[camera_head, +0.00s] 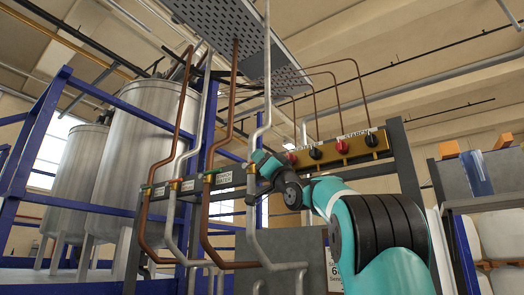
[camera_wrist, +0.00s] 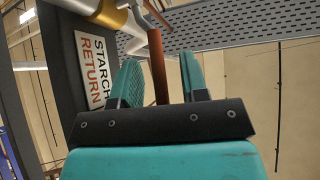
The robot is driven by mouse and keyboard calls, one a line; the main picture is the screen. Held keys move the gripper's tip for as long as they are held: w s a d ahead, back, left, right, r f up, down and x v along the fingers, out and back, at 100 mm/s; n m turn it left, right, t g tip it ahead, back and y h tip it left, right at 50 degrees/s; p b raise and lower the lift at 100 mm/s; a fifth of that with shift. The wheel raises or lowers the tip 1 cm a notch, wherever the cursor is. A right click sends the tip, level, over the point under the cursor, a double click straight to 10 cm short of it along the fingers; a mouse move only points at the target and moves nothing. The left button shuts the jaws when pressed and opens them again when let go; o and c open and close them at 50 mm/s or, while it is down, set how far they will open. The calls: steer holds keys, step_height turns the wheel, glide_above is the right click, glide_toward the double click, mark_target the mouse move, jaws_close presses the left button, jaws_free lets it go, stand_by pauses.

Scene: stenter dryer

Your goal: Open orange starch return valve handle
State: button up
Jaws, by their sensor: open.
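In the wrist view, the orange handle (camera_wrist: 157,70) is a narrow reddish-orange bar between the two teal fingers of my gripper (camera_wrist: 158,62). The gripper is open, with a visible gap on each side of the bar. The bar's lower end is hidden behind the dark gripper body. The white STARCH RETURN sign (camera_wrist: 92,68) is just left of the fingers. A silver pipe with a gold collar (camera_wrist: 108,14) is above it. In the head view, my gripper (camera_head: 262,163) is at the right-hand pipe of the rack, and the handle cannot be made out there.
Copper and grey pipes run upright through the dark rack beam (camera_head: 205,183), close to my gripper. A second starch sign (camera_head: 355,134) is on a panel with red and black knobs (camera_head: 316,153). Large metal tanks (camera_head: 148,150) and blue framing stand at left. A perforated tray (camera_head: 225,30) hangs overhead.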

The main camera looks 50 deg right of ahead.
steer(key=shift+w+r, duration=0.15)
steer(key=shift+w, duration=0.05)
jaws_close()
